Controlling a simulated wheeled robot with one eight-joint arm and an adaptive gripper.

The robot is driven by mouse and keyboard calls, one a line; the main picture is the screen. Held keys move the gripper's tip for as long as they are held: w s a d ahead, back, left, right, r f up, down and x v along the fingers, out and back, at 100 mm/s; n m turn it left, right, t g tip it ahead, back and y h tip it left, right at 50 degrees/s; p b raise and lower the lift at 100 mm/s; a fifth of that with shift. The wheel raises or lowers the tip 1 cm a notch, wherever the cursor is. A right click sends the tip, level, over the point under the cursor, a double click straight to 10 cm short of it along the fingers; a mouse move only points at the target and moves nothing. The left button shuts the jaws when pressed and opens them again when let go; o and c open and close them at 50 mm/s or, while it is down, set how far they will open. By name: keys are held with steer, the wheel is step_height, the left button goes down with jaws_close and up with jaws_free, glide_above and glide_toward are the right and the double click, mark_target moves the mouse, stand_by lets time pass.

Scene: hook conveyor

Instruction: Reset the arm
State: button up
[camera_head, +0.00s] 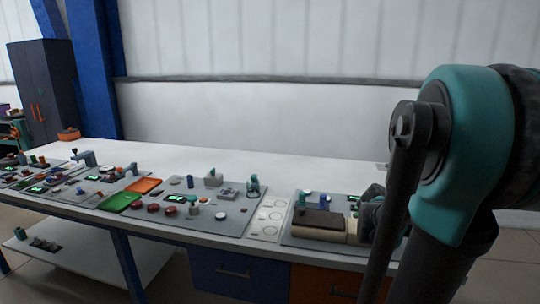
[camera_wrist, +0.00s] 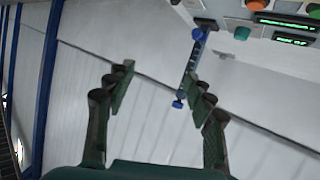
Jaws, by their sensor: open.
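My gripper (camera_wrist: 163,93) is open in the wrist view, its two dark fingers spread apart with nothing between the pads. A grey piece with blue ends (camera_wrist: 188,68) shows beyond the fingers, close to the right fingertip in the picture; I cannot tell its distance. In the head view my arm fills the right side, over the right end of the workbench (camera_head: 215,158). Dark parts at the arm's end show beside a beige and brown block (camera_head: 318,226); the fingers are not clear there.
Panels with buttons, knobs and green displays (camera_head: 175,198) cover the bench front. The bench's back strip is mostly clear. A blue post (camera_head: 95,70) and dark cabinet (camera_head: 45,95) stand at left.

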steer(key=s+a+f+n+g+y, duration=0.1)
steer(key=s+a+f+n+y, duration=0.2)
steer(key=a, duration=0.6)
steer(key=s+a+f+n+g+y, duration=0.1)
steer(key=s+a+f+n+y, duration=0.2)
steer(key=s+a+f, duration=0.4)
steer(key=s+a+f+n+g+y, duration=0.1)
steer(key=s+a+f+n+y, duration=0.2)
steer(key=s+a+f+y, duration=0.2)
steer(key=a+f, duration=0.3)
steer(key=a, duration=0.3)
steer(key=shift+s+f+n+g, duration=0.3)
steer(key=shift+s+f+g, duration=0.05)
steer(key=shift+f+g, duration=0.05)
